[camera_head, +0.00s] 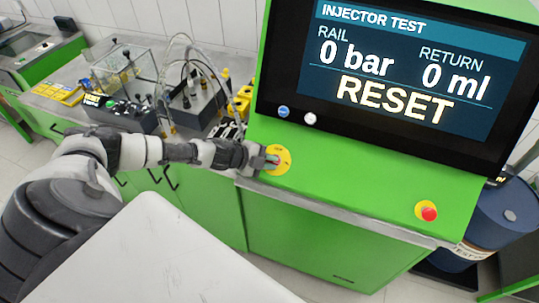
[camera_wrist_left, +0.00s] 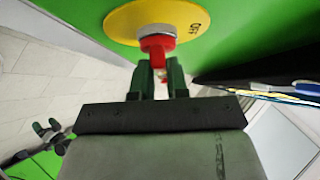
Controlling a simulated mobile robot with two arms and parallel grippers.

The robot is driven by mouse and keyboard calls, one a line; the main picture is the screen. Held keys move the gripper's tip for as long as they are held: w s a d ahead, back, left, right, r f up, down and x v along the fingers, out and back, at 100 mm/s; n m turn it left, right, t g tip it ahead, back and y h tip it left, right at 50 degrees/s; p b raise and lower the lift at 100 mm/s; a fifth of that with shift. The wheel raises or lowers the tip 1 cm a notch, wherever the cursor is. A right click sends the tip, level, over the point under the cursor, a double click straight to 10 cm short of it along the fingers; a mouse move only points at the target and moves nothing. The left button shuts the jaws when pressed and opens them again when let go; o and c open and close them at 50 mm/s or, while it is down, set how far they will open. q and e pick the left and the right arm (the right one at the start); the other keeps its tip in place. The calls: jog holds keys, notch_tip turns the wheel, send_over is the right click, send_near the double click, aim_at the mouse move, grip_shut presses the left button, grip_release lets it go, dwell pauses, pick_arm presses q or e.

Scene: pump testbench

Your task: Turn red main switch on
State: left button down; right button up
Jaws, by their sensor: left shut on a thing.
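The red main switch (camera_wrist_left: 157,44) sits at the centre of a round yellow plate (camera_head: 281,158) on the green front panel of the test bench. In the left wrist view the yellow plate (camera_wrist_left: 190,20) shows the word OFF on its right side. My left gripper (camera_head: 268,160) reaches the plate from the left. In the left wrist view its two fingers (camera_wrist_left: 160,75) are shut on the red switch handle. The fingers hide part of the handle in the head view. My right gripper is not in view.
A screen (camera_head: 400,70) above the panel reads RAIL 0 bar, RETURN 0 ml and RESET. A red button (camera_head: 428,212) on a yellow base is at the panel's right. A blue barrel (camera_head: 497,225) stands at the right. Hoses and devices (camera_head: 190,100) crowd the left worktop.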

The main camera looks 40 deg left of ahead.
pick_arm(q)
jog(key=shift+d, duration=0.1)
dwell(0.3)
jog(key=c, duration=1.1)
grip_release()
jog(key=shift+w, duration=0.1)
jog(key=shift+s+a+r, duration=0.15)
jog(key=shift+s+a, duration=0.15)
jog(key=shift+s, duration=0.05)
jog(key=shift+b+v, duration=2.05)
jog(key=shift+v, duration=2.9)
jog(key=shift+d+r, duration=0.1)
jog(key=shift+r, duration=0.05)
